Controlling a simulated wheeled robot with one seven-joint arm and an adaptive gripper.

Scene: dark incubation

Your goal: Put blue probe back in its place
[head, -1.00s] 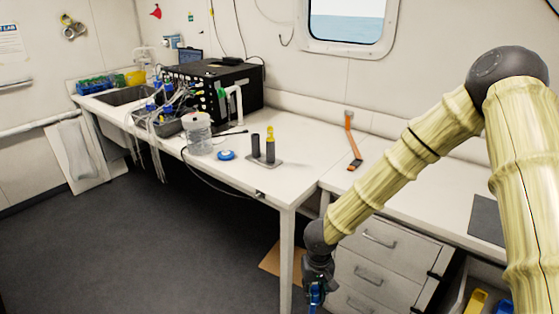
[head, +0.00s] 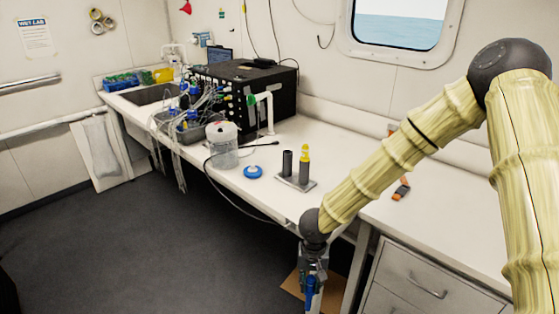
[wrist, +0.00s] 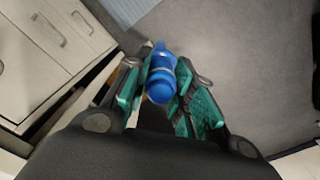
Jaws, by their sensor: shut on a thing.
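My gripper (wrist: 160,90) is shut on the blue probe (wrist: 161,80), gripping it between its teal finger pads in the wrist view. In the head view the blue probe (head: 310,291) hangs below my wrist, in front of the counter and below its top. A small stand (head: 298,183) on the counter has two dark upright tubes. The left tube (head: 287,163) looks empty at its top. The right tube (head: 304,173) holds a yellow probe (head: 304,152).
A blue round object (head: 253,172) and a clear jar (head: 222,148) stand left of the stand. A black box (head: 250,90) with tubing is behind. An orange-and-dark tool (head: 401,189) lies right, partly hidden by my arm. Drawers (head: 425,285) are below right.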

